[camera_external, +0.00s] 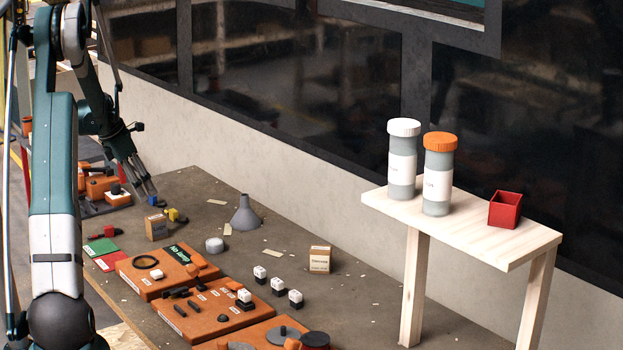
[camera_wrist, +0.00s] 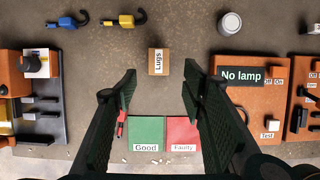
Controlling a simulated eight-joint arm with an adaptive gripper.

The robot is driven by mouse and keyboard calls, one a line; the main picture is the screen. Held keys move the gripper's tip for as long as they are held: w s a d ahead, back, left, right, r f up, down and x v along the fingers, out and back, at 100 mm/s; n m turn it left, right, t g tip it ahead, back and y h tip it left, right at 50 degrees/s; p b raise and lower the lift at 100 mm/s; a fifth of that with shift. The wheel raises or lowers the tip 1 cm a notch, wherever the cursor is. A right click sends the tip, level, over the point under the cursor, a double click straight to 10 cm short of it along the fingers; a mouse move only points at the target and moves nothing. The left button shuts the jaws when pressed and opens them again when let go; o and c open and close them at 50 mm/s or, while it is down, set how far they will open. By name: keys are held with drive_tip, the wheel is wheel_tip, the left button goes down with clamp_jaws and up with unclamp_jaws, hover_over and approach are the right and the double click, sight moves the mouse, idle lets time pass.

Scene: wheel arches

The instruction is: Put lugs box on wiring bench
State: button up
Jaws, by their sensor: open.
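The lugs box (camera_wrist: 158,62) is a small brown cardboard box labelled "Lugs", ahead of and between my fingertips in the wrist view. In the external view a small cardboard box (camera_external: 157,228) stands on the dark worktop just below my gripper (camera_external: 150,194), and looks like the same box. My gripper (camera_wrist: 160,80) is open and empty, with its fingers apart above the worktop. No bench carries a readable "wiring" label; a raised pale wooden bench (camera_external: 480,235) stands at the right of the external view.
The pale bench holds a white-capped jar (camera_external: 402,160), an orange-capped jar (camera_external: 438,175) and a red open box (camera_external: 505,209); its front right is bare. A grey funnel (camera_external: 244,215), another cardboard box (camera_external: 320,260) and orange boards (camera_external: 165,270) stand on the worktop.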

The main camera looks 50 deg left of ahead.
drive_tip(key=w+d+r+m, duration=0.3)
drive_tip(key=d+r+m, duration=0.15)
drive_tip(key=d, duration=0.65)
drive_tip(key=w+d+r+m, duration=0.3)
drive_tip(key=d+r, duration=0.3)
drive_tip(key=d, duration=0.5)
drive_tip(key=w+d+r+m, duration=0.2)
drive_tip(key=d+r+m, duration=0.25)
drive_tip(key=d, duration=0.55)
drive_tip(key=s+d+r+m, duration=0.1)
drive_tip(key=d+r+m, duration=0.15)
drive_tip(key=d, duration=0.45)
drive_tip(key=s+d+r+m+t, duration=0.1)
drive_tip(key=s+d+m, duration=0.15)
drive_tip(key=d, duration=0.55)
drive_tip(key=s+d+r+m, duration=0.1)
drive_tip(key=d+r+m, duration=0.1)
drive_tip(key=d+m, duration=0.35)
drive_tip(key=s+d+f+m+t, duration=0.1)
drive_tip(key=s+d+m, duration=0.5)
drive_tip(key=d, duration=0.6)
drive_tip(key=s+d+f+m, duration=0.2)
drive_tip(key=s+d+m, duration=0.5)
drive_tip(key=s+d, duration=0.4)
drive_tip(key=shift+s+d+f+t, duration=0.15)
drive_tip(key=shift+d+f+t, duration=0.25)
drive_tip(key=shift+d, duration=0.45)
